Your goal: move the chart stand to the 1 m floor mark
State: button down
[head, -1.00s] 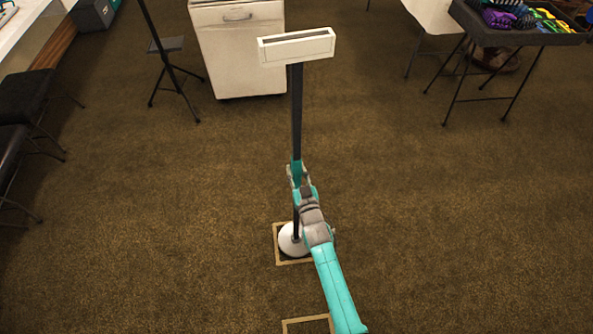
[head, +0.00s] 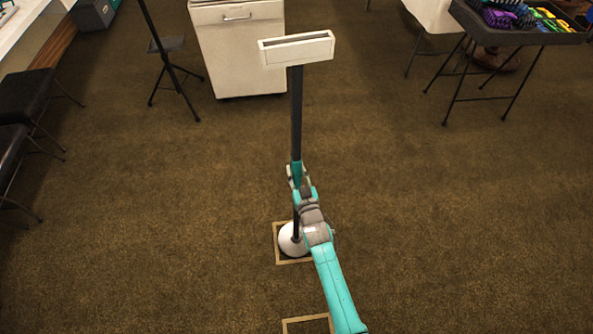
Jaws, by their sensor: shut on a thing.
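The chart stand has a dark upright pole (head: 297,110), a white box-like head (head: 297,49) on top and a round white base (head: 289,240). It stands upright, its base inside a tan square floor mark (head: 279,259). My gripper (head: 296,176) is shut on the pole at about mid-height, where a teal section shows. My forearm hides the right part of the base and the mark's right side. A second tan square mark (head: 305,321) shows partly at the bottom edge, nearer to me. I cannot read a distance on either mark.
A white cabinet (head: 238,55) stands behind the stand. A tripod (head: 175,70) and dark stools (head: 28,95) are at the left. A folding tray table (head: 520,38) with coloured items is at the right back. The carpet around the stand is clear.

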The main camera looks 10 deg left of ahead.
jog(key=shift+f, duration=0.5)
dwell(0.4)
jog(key=c, duration=0.8)
grip_release()
jog(key=shift+o, duration=0.2)
jog(key=shift+f, duration=0.25)
jog(key=v, duration=1.2)
jog(key=shift+r, duration=0.15)
